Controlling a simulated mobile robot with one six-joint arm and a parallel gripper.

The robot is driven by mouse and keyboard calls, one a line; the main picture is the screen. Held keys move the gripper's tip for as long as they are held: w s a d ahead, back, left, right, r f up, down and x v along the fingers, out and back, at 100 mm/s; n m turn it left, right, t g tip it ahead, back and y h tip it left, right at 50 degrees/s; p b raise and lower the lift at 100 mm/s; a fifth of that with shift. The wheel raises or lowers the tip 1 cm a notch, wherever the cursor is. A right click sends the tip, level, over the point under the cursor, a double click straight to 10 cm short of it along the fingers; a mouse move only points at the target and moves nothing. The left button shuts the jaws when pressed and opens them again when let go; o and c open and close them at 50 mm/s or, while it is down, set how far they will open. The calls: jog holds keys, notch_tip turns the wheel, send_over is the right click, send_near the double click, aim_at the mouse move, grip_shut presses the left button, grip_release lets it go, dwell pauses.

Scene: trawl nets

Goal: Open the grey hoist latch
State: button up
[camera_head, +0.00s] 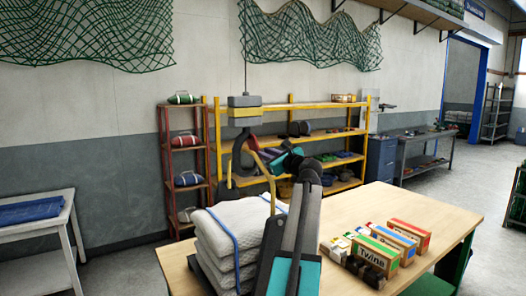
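A hoist block (245,108), grey with a yellow band, hangs on a thin cable in front of the shelves. A dark grey hook (238,158) hangs below it. The grey latch is too small and crowded to pick out at the hook. My arm rises from the bottom centre, and its teal and dark wrist reaches left towards the hook. My gripper (262,160) is close to the hook's right side; I cannot tell whether it touches. Its fingers blend with the hook and shelf goods, so their opening is unclear. A yellow curved rod or hose (267,180) passes beside them.
A wooden table (440,212) stands in front, with folded pale netting or cloth (218,240) left of my arm and twine boxes (375,248) to the right. Yellow shelving (368,140) and a narrow red-brown rack (163,150) stand behind. A side table (60,215) is at left.

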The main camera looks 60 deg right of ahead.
aim_at(255, 149)
jog(key=shift+x, duration=1.1)
jog(key=shift+w, duration=0.1)
grip_shut()
dwell(0.6)
